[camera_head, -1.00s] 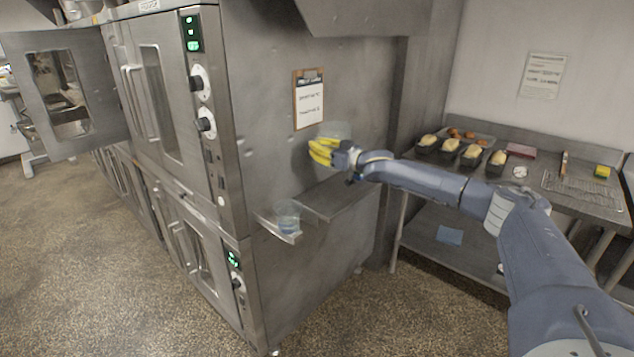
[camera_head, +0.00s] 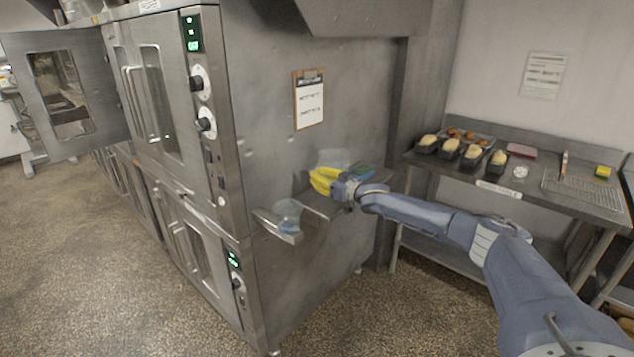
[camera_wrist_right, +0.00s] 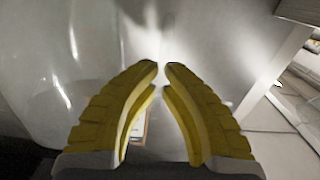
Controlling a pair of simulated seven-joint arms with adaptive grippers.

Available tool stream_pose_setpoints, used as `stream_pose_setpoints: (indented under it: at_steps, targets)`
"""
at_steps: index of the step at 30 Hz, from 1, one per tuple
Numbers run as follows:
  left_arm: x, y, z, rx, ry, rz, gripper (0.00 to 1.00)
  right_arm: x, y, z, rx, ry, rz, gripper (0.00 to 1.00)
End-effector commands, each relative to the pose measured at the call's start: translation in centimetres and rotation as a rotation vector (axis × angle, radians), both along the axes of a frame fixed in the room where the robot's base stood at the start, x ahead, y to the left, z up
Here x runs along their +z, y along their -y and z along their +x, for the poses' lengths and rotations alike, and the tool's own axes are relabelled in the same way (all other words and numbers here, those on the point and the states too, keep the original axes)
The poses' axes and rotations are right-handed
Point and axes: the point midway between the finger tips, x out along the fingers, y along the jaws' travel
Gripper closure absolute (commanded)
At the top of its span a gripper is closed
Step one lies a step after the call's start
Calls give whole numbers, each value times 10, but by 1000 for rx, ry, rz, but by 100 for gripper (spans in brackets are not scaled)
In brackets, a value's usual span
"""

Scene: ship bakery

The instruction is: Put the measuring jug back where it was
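My right gripper (camera_head: 322,181) has yellow fingers and is in front of the oven's side wall, just above the steel side shelf (camera_head: 322,209). A clear, see-through vessel, which looks like the measuring jug (camera_head: 334,157), shows just above and behind the fingers. In the right wrist view its large curved clear wall (camera_wrist_right: 45,65) fills the left side, beside the fingers (camera_wrist_right: 161,72). The fingertips are close together with a narrow gap; the part they grip is hard to make out. My left gripper is not in view.
Another clear container (camera_head: 287,214) stands at the shelf's front left end. A blue-green item (camera_head: 363,173) shows just right of the gripper. A clipboard (camera_head: 309,99) hangs above. The steel table (camera_head: 530,190) at right holds loaf tins (camera_head: 451,148) and a wire rack (camera_head: 585,190).

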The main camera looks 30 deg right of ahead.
Motion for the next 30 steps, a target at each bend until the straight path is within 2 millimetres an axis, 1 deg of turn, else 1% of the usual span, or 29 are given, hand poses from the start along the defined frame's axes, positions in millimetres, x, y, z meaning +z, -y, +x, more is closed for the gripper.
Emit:
stream_pose_setpoints:
  at_steps: [2,5,17,18,23,30]
  targets:
    - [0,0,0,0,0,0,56,-10,1,0,-1,-1,1,100]
    - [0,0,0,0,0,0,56,-17,1,0,-1,1,0,100]
    - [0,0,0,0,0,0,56,-20,1,0,-1,1,-1,100]
    - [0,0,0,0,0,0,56,-21,0,0,-1,0,-1,92]
    - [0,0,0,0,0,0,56,-21,1,0,-1,0,-1,73]
    - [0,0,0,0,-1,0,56,-20,1,0,-1,0,-1,73]
